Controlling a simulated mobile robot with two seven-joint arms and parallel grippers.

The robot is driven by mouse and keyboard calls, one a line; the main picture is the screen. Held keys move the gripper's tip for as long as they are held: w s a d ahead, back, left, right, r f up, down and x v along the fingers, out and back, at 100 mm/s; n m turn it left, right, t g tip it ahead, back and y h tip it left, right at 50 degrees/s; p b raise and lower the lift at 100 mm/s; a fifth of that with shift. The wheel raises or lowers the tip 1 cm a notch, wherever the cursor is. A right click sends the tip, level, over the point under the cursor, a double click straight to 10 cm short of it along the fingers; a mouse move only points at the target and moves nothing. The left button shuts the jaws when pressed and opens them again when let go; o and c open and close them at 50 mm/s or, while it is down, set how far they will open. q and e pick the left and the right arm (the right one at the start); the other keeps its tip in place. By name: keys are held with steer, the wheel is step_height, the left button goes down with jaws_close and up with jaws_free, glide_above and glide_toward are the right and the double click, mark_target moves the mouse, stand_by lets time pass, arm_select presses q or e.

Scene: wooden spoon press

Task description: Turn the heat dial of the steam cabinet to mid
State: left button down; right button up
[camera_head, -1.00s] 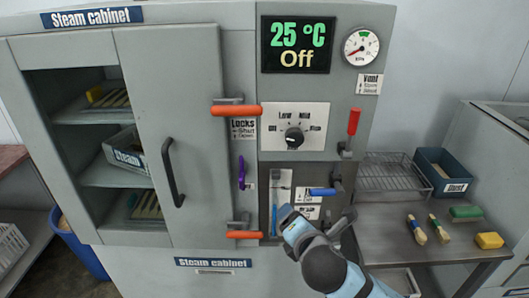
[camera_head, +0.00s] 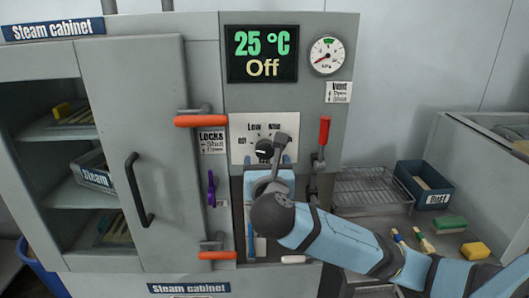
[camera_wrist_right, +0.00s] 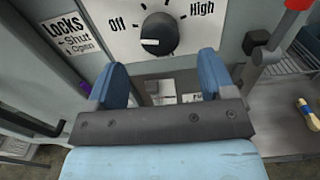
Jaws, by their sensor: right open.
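The black round heat dial (camera_head: 264,149) sits on a white plate on the steam cabinet (camera_head: 200,85), partly hidden by my right gripper in the head view. In the right wrist view the dial (camera_wrist_right: 165,35) shows clearly, with "Off" to its left and "High" to its right. A white mark is on its lower-left side. The display (camera_head: 262,54) reads 25 °C and Off. My right gripper (camera_wrist_right: 161,78) is open and empty, its two blue fingers apart just below the dial. It also shows in the head view (camera_head: 268,166). My left gripper is out of view.
An orange-handled lock lever (camera_head: 200,121) stands left of the dial, and a red-handled vent lever (camera_head: 323,130) to its right. A purple handle (camera_head: 211,188) is lower left. A wire rack (camera_head: 370,190) and a blue bin (camera_head: 424,185) are on the right bench.

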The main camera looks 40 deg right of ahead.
mark_target(265, 152)
steer(key=x, duration=0.6)
steer(key=shift+c, duration=0.4)
steer(key=c, duration=0.8)
steer(key=shift+c, duration=0.2)
